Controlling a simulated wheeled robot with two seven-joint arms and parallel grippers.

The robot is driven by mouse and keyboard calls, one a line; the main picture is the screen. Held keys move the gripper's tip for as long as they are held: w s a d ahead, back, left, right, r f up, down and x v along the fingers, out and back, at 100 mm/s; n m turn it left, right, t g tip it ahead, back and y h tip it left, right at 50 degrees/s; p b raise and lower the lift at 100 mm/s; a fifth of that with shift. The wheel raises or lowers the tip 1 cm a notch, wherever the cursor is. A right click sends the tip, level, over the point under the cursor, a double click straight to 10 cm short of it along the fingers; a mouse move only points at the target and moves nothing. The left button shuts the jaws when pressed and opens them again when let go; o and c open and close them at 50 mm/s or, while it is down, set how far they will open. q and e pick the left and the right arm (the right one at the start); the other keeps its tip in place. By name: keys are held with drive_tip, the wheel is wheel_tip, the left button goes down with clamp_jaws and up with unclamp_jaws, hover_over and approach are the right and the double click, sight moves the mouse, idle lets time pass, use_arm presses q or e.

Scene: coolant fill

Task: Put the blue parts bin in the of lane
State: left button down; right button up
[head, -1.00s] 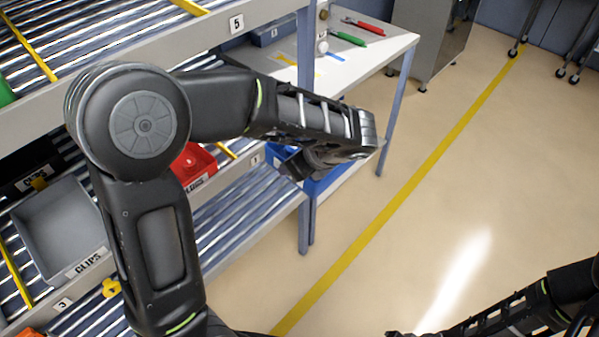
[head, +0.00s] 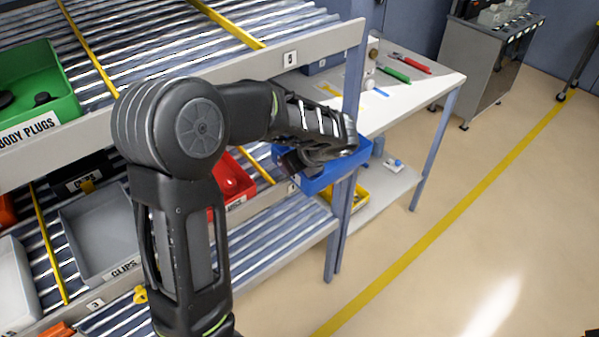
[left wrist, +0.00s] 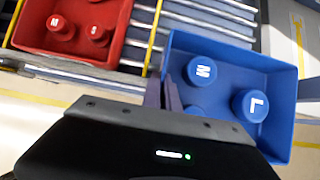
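The blue parts bin (head: 328,178) is at my left gripper (head: 292,163), in front of the rack's right post. In the left wrist view the bin (left wrist: 228,62) holds round blue caps, two marked M and L. My left gripper's fingers (left wrist: 166,94) are close together at the bin's near left wall, which appears pinched between them. The bin seems held clear of the rollers, though its underside is hidden. The red bin (head: 232,182) sits in a lower-level lane to the left of it, and also shows in the left wrist view (left wrist: 72,32). My right gripper is out of view.
The roller rack has yellow lane dividers (head: 262,170) and number tags 1, 3 and 5. A grey CLIPS bin (head: 100,232) and a green BODY PLUGS bin (head: 40,85) stand on it. A white table (head: 415,90) and a yellow bin (head: 358,200) are to the right.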

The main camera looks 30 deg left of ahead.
use_arm(q)
drive_tip(key=w+a+p, duration=0.1)
drive_tip(key=a, duration=0.3)
drive_tip(key=w+a+p, duration=0.1)
drive_tip(key=a+p, duration=0.1)
drive_tip(key=a, duration=0.2)
drive_tip(key=w+a+r+p, duration=0.1)
drive_tip(key=w+a, duration=0.1)
drive_tip(key=a, duration=0.3)
drive_tip(key=shift+a, duration=0.1)
drive_tip(key=shift+a+f+b, duration=0.2)
drive_tip(key=shift+f+b, duration=0.25)
drive_tip(key=shift+f, duration=0.5)
drive_tip(key=shift+f+b, duration=0.35)
drive_tip(key=shift+f, duration=0.2)
drive_tip(key=c, duration=1.6)
unclamp_jaws()
drive_tip(key=shift+o, duration=0.2)
drive_tip(key=b+v, duration=0.1)
drive_tip(key=v, duration=0.6)
drive_tip(key=shift+d+r, duration=0.25)
drive_tip(key=shift+r, duration=0.1)
